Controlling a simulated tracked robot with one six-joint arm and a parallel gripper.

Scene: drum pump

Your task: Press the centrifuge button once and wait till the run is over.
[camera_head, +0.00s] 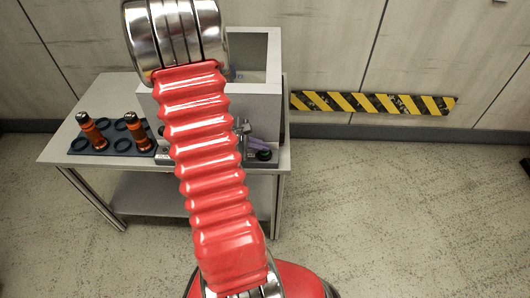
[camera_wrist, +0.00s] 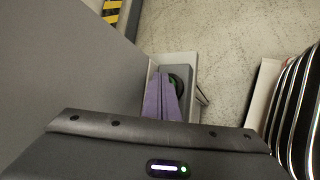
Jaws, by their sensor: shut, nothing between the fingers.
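The centrifuge (camera_head: 262,104) is a pale grey box on a small table, largely hidden behind my red arm. Its dark round button (camera_head: 264,155) sits on a low grey block at the table's right front corner. My gripper (camera_head: 266,148) has purple fingers, shut and empty, at the button. In the wrist view the fingertips (camera_wrist: 161,76) overlap the button's left side. I cannot tell whether they touch it.
The table (camera_head: 60,148) stands near a wall with a yellow-black striped strip (camera_head: 375,103).

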